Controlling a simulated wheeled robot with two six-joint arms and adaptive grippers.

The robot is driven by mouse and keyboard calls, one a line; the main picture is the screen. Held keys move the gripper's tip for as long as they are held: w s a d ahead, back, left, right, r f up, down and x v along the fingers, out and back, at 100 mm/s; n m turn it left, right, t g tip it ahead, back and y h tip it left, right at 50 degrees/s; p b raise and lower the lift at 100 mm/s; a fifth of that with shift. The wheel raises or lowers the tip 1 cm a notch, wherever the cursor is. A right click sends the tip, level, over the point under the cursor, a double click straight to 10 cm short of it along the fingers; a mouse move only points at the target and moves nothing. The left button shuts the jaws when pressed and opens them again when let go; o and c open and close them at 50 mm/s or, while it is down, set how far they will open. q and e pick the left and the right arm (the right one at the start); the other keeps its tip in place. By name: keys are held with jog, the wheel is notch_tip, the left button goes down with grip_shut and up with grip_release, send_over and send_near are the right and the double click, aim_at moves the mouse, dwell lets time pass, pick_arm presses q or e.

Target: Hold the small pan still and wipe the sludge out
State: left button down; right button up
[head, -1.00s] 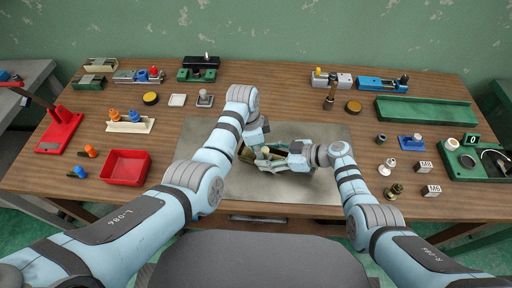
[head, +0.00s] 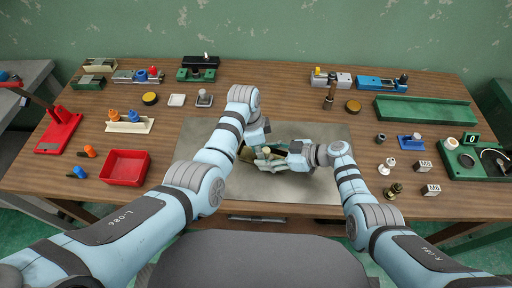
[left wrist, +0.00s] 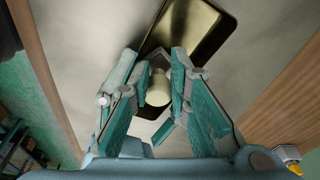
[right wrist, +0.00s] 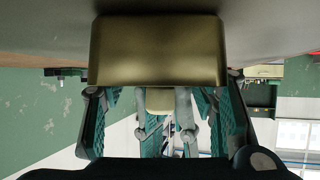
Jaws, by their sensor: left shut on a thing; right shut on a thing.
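The small brass pan (left wrist: 182,22) lies on the grey mat at the front middle of the table. Its rounded brass end fills the upper middle of the right wrist view (right wrist: 155,52). My right gripper (head: 284,160) reaches in from the right and is shut on the pan, low over the mat. My left gripper (left wrist: 160,86) comes down from above and is shut on a pale upright cylinder, the wiper handle (left wrist: 157,92), which also shows in the head view (head: 266,151). The wiper's lower part is hidden by fingers. A dark area shows inside the pan; I cannot tell sludge from shadow.
The grey mat (head: 215,185) is bare around the pan. A red tray (head: 126,166) is to the left. Small metal fittings (head: 393,190) and a blue-based part (head: 410,142) are to the right. A long green tray (head: 425,112) lies at the back right.

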pick_arm(q)
jog(key=shift+d, duration=0.2)
jog(key=shift+w+a+f, duration=0.1)
jog(key=shift+w+a, duration=0.1)
jog(key=shift+a, duration=0.75)
jog(key=shift+s+d, duration=0.1)
jog(key=shift+d, duration=0.4)
jog(key=shift+s, duration=0.15)
